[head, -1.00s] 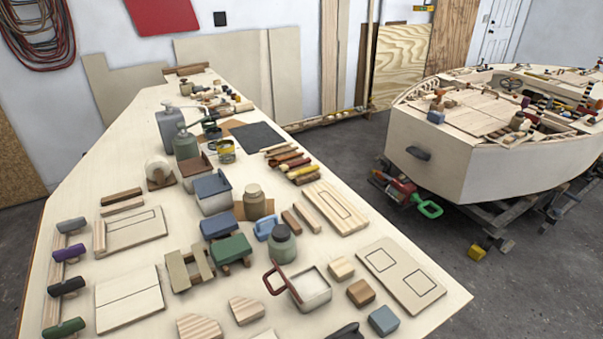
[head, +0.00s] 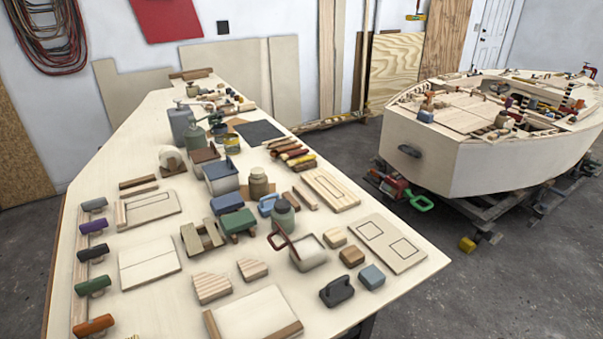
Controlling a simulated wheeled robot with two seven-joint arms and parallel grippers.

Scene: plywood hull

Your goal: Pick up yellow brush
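A row of wooden- and coloured-handled tools, which look like brushes, lies on the long workbench (head: 145,300) right of its middle. One with a yellow handle (head: 303,162) lies near the front end of that row, beside red and brown ones. Its bristles are too small to make out. Neither of my grippers is in view.
A pale wooden panel (head: 333,188) lies just right of the row, and a dark flat sheet (head: 258,132) behind it. Jars, tins and blocks crowd the bench middle. A plywood boat hull (head: 430,165) stands to the right, with grey floor between.

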